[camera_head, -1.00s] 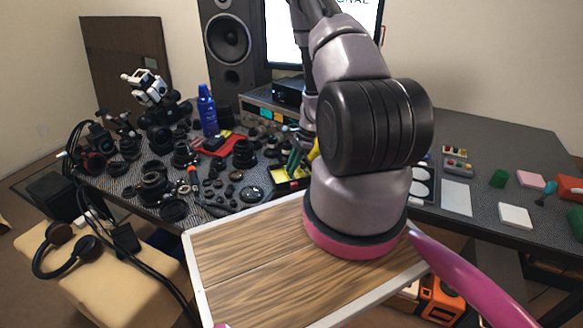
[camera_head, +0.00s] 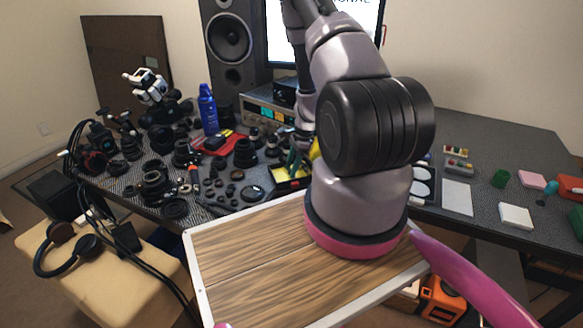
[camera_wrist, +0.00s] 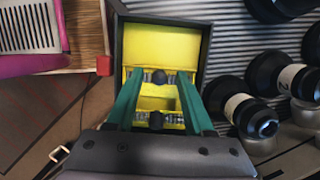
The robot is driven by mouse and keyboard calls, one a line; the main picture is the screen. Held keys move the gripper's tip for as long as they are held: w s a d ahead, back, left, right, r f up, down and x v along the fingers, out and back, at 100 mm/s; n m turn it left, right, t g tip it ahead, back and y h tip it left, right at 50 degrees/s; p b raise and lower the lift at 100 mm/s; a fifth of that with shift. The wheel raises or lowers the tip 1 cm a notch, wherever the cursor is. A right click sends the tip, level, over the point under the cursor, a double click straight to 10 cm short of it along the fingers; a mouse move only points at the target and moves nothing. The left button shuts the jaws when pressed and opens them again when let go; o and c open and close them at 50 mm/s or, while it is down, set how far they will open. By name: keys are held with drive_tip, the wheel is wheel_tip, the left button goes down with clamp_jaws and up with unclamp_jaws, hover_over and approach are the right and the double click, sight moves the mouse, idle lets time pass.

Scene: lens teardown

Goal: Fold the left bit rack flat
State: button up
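A small black case with a yellow lining stands open on the table; its yellow rim (camera_head: 290,184) shows beside my arm in the head view. In the wrist view, the yellow inside of its raised panel (camera_wrist: 166,45) is at the top. Below it lie two yellow bit racks with silver bits and a black knob each: a far rack (camera_wrist: 143,77) and a near rack (camera_wrist: 139,121). I cannot tell which is the left one. My gripper (camera_wrist: 160,90) has green fingers spread apart, one on each side of the racks, with nothing held. Contact with the case cannot be told.
Many black lens parts (camera_head: 150,185) crowd the table to the left, with a blue bottle (camera_head: 208,110) behind. In the wrist view, lens barrels (camera_wrist: 255,115) lie close to the right of the case. A wood-topped tray (camera_head: 250,255) is in front.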

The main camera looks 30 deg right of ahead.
drive_tip(key=v, duration=1)
drive_tip(key=shift+r, duration=0.35)
drive_tip(key=shift+d+r, duration=0.1)
drive_tip(key=a+r+n+t, duration=0.1)
drive_tip(key=a+r+n, duration=0.35)
drive_tip(key=r, duration=0.95)
drive_tip(key=a+r+n+t, duration=0.25)
drive_tip(key=a+r, duration=0.35)
drive_tip(key=r, duration=0.7)
drive_tip(key=s+a+r+n+t, duration=0.1)
drive_tip(key=s+a+r+n, duration=0.2)
drive_tip(key=s+r, duration=0.5)
drive_tip(key=s+a+r+n+t+h, duration=0.1)
drive_tip(key=s+a+r+n+t, duration=0.1)
drive_tip(key=s+r+n, duration=0.3)
drive_tip(key=s+a+r, duration=0.1)
drive_tip(key=s+r, duration=0.2)
drive_tip(key=s, duration=0.3)
drive_tip(key=shift+a+r, duration=0.2)
drive_tip(key=shift+r, duration=0.2)
drive_tip(key=shift+s, duration=0.1)
